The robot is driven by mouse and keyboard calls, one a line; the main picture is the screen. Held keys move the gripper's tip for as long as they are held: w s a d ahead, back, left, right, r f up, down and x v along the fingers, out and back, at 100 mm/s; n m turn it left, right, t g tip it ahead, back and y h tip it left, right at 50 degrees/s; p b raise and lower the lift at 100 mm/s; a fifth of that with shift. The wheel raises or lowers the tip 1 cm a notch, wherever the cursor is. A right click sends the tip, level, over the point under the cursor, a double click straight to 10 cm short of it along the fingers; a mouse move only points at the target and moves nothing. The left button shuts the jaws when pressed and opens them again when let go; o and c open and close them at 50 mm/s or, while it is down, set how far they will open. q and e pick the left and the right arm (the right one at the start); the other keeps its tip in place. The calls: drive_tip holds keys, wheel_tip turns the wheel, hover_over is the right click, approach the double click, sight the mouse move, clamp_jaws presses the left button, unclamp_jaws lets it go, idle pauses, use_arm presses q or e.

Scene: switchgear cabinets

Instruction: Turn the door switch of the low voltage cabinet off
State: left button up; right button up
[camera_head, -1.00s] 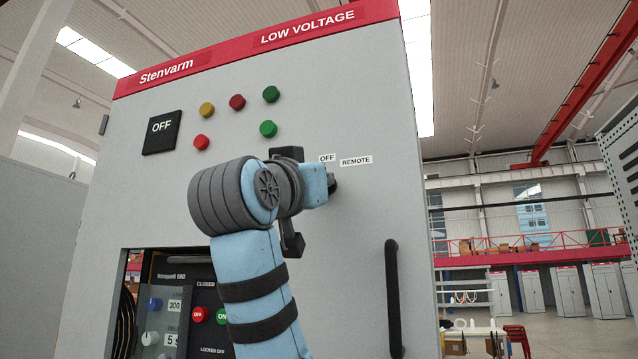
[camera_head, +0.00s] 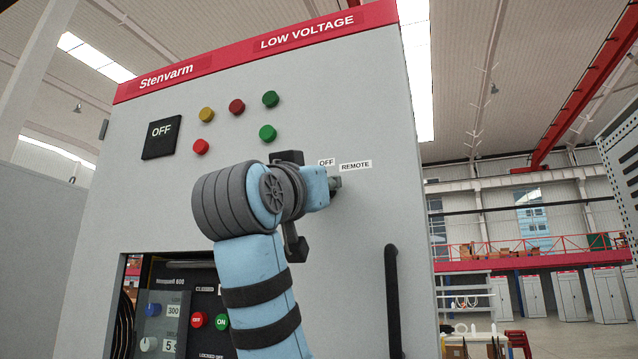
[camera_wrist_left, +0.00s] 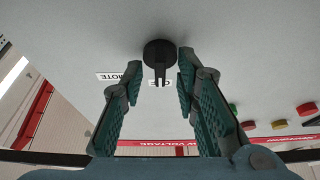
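The low voltage cabinet (camera_head: 365,100) fills the middle of the head view. Its black door switch (camera_wrist_left: 159,52) shows in the left wrist view, with its lever towards the OFF label (camera_wrist_left: 157,84), which it partly covers. The REMOTE label (camera_wrist_left: 113,76) is beside it. In the head view the OFF label (camera_head: 327,162) and REMOTE label (camera_head: 356,165) sit just above the wrist. My left gripper (camera_wrist_left: 160,68) is open, one finger on each side of the lever; I cannot tell whether they touch it. In the head view my wrist mostly hides gripper and switch. My right gripper is out of view.
A black OFF panel (camera_head: 161,137) and several coloured buttons (camera_head: 238,104) are on the door above left. A black door handle (camera_head: 393,300) stands out at lower right. A breaker (camera_head: 175,310) sits in the opening at lower left.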

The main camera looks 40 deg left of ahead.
use_arm(q)
drive_tip(key=v, duration=1.2)
